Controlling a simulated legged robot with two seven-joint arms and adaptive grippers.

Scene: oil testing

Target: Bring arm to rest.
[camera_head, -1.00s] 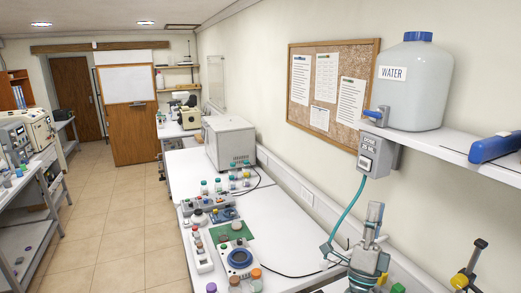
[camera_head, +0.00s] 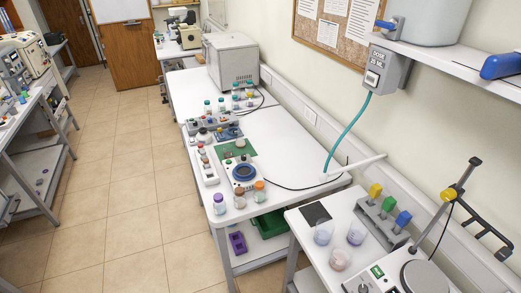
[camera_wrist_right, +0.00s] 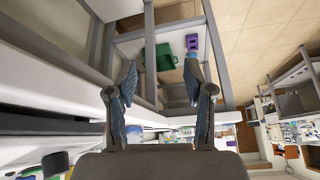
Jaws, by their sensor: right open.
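My right gripper (camera_wrist_right: 160,64) shows in the right wrist view with its two blue-padded fingers spread wide. Nothing is between the fingers. Beyond them are grey table legs and a lower shelf with a green crate (camera_wrist_right: 152,53) and a purple rack (camera_wrist_right: 192,41). No gripper or arm shows in the head view, and my left gripper is in neither current view.
The long white bench (camera_head: 290,150) carries a stirrer (camera_head: 243,175), bottles and a grey oven (camera_head: 231,60). A nearer table (camera_head: 299,222) holds beakers and a rack (camera_head: 386,220) of coloured-top items. A water container (camera_head: 433,22) stands on the wall shelf. Floor at left is clear.

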